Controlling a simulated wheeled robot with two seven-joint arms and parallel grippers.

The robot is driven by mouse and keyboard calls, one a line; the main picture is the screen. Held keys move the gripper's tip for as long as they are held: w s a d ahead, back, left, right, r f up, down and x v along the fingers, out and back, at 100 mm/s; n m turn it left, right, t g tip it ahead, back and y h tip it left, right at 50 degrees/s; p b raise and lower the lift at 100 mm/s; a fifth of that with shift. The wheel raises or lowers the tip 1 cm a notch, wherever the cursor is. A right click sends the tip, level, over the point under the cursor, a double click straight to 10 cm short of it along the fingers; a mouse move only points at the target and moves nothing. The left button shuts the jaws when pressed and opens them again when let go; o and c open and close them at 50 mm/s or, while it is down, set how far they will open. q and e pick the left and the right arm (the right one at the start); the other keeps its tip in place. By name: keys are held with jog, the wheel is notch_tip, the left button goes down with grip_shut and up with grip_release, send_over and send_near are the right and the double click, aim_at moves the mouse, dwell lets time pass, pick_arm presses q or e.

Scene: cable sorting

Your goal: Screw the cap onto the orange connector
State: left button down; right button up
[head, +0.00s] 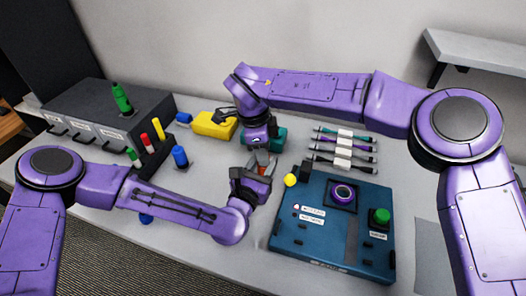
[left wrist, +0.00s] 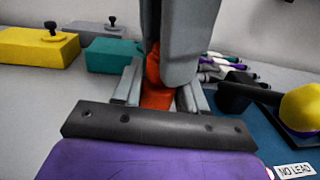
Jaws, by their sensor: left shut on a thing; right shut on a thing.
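The orange connector (left wrist: 156,97) is upright between the fingers of my left gripper (left wrist: 160,92), which is shut on it. In the head view only a small orange-red bit of the connector (head: 262,170) shows between the two grippers. My right gripper (head: 262,156) points down from above, directly over my left gripper (head: 256,174). Its grey fingers (left wrist: 185,45) are shut around the top of the orange piece in the left wrist view. They hide most of the cap, and I cannot see where the cap meets the connector or whether it is seated.
A blue panel (head: 285,240) with a yellow knob (head: 290,180) and a green button (head: 381,216) lies at the right. Cables (head: 344,142) lie behind it. Yellow (head: 214,125) and teal (left wrist: 113,56) blocks stand behind the grippers. A dark box (head: 105,115) stands at the left.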

jog(key=shift+f, duration=0.8)
dwell(1.1)
jog(key=o, duration=0.7)
jog(key=shift+s, duration=0.1)
jog(key=r, duration=0.3)
jog(key=shift+a+r, duration=0.3)
jog(key=shift+a, duration=0.05)
jog(key=shift+r, duration=0.4)
jog(key=c, duration=0.5)
jog(key=shift+o, duration=0.2)
